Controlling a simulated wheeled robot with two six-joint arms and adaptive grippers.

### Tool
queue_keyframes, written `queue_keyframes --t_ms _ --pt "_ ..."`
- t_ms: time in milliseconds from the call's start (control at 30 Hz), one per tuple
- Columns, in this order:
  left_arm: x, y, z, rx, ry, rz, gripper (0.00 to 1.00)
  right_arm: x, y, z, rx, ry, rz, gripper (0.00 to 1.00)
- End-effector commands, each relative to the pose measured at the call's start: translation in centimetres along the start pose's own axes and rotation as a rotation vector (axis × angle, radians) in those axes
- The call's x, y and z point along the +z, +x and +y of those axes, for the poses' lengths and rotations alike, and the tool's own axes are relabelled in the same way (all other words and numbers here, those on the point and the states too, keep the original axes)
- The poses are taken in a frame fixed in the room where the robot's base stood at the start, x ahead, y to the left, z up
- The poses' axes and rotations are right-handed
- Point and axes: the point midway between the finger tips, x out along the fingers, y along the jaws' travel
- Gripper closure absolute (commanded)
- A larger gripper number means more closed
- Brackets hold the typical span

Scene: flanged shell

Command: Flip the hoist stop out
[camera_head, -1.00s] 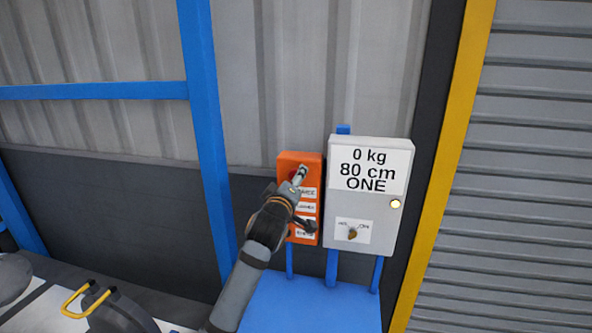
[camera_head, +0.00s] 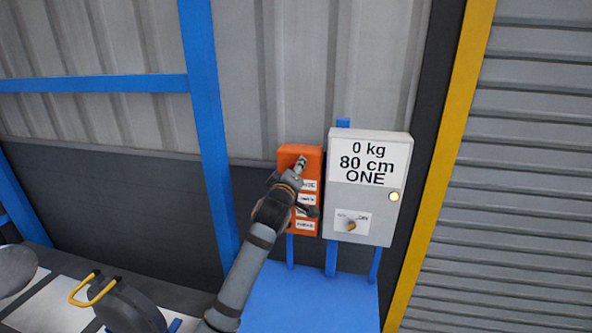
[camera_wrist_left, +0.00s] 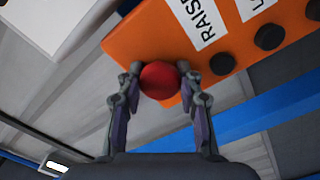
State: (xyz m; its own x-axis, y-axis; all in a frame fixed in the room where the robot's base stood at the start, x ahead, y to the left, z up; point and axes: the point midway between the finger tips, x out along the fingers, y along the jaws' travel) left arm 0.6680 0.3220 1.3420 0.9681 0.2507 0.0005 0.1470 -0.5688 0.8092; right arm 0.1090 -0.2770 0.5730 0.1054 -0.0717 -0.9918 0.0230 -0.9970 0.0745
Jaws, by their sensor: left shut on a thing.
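The hoist control box (camera_head: 285,158) is orange and fixed on a blue stand, left of the grey panel. It carries labelled black buttons, which the left wrist view shows at its upper right. The red round stop (camera_wrist_left: 159,80) sits at the end of the box in the left wrist view. My left gripper (camera_wrist_left: 160,84) has one finger on each side of the red stop and is shut on it. In the head view my left gripper (camera_head: 299,165) is at the top of the orange box and hides the stop. My right gripper is not in view.
A grey panel (camera_head: 399,150) reading 0 kg, 80 cm, ONE stands close to the right, with a selector knob (camera_head: 351,226) and a lit lamp (camera_head: 394,196). A blue post (camera_head: 208,130) rises to the left. A yellow-handled object (camera_head: 92,290) is at lower left.

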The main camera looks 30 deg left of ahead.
Motion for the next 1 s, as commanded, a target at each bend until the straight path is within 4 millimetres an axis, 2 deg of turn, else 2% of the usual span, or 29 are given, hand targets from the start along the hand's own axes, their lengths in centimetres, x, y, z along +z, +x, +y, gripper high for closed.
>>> queue_keyframes --t_ms 300,533,567,700,1000 --pt "0.18 -0.63 -0.23 -0.001 0.001 -0.001 1.0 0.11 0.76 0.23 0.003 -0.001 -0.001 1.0" --pt "0.13 -0.68 -0.15 -0.003 0.001 -0.002 1.0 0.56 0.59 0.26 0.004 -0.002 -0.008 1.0" --pt "0.13 -0.67 -0.16 -0.004 0.001 -0.002 0.6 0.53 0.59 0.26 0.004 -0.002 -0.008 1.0" --pt "0.11 -0.67 -0.13 -0.003 0.001 -0.002 0.41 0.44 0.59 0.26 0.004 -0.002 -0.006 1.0" --pt "0.05 -0.72 -0.05 -0.001 0.001 -0.001 0.4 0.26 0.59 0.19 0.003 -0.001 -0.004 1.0"
